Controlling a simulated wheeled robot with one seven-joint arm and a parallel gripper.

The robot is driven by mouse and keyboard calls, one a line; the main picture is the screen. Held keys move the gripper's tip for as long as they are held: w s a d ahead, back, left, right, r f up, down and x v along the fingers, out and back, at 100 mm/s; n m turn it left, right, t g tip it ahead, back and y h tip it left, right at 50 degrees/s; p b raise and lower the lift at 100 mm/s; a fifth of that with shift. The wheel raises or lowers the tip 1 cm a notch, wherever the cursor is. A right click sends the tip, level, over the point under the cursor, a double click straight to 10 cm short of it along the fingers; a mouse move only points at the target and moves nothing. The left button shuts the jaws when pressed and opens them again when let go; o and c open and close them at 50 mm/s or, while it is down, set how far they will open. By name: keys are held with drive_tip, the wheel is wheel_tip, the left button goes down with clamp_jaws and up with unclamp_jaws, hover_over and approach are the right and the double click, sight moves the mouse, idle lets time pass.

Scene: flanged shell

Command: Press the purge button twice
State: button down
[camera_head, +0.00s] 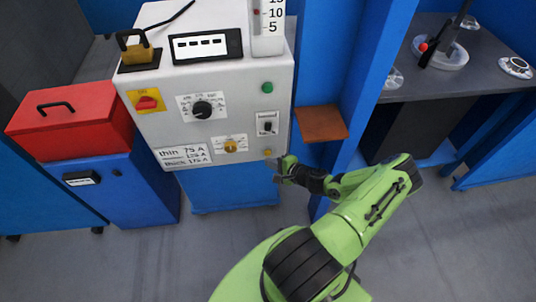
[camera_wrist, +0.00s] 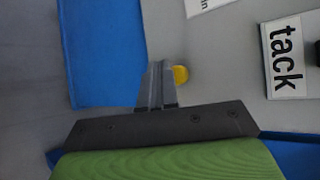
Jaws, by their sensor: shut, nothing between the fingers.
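A small yellow button (camera_head: 267,153) sits at the lower right corner of the grey machine's front panel (camera_head: 215,115). No readable "purge" label shows beside it. My gripper (camera_head: 281,168) is just to the lower right of this button, close to the panel's edge. In the wrist view the gripper (camera_wrist: 158,82) is shut and empty. A rounded yellow button (camera_wrist: 181,74) shows just right of the fingertips there, partly behind them. Whether the fingers touch it cannot be told.
A green button (camera_head: 267,88), a black switch (camera_head: 268,126), a yellow knob (camera_head: 230,146) and a black dial (camera_head: 202,109) are on the same panel. A red box (camera_head: 72,122) stands at left. A brown plate (camera_head: 321,123) is right of the machine.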

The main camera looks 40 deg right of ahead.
drive_tip(key=shift+w+d, duration=0.25)
drive_tip(key=shift+w, duration=0.1)
drive_tip(key=shift+w+d+b, duration=0.25)
drive_tip(key=shift+w+b, duration=0.05)
drive_tip(key=shift+w, duration=0.15)
idle(0.9)
drive_tip(key=shift+s, duration=0.15)
drive_tip(key=shift+s+a+p, duration=0.3)
drive_tip(key=shift+s+a, duration=0.2)
drive_tip(key=shift+s, duration=0.15)
drive_tip(key=shift+s, duration=0.1)
drive_tip(key=shift+s+a+p, duration=0.3)
drive_tip(key=shift+s+a, duration=0.4)
drive_tip(key=shift+s, duration=0.3)
drive_tip(key=shift+s+a+p, duration=0.3)
drive_tip(key=shift+s+a, duration=0.4)
drive_tip(key=shift+s, duration=0.25)
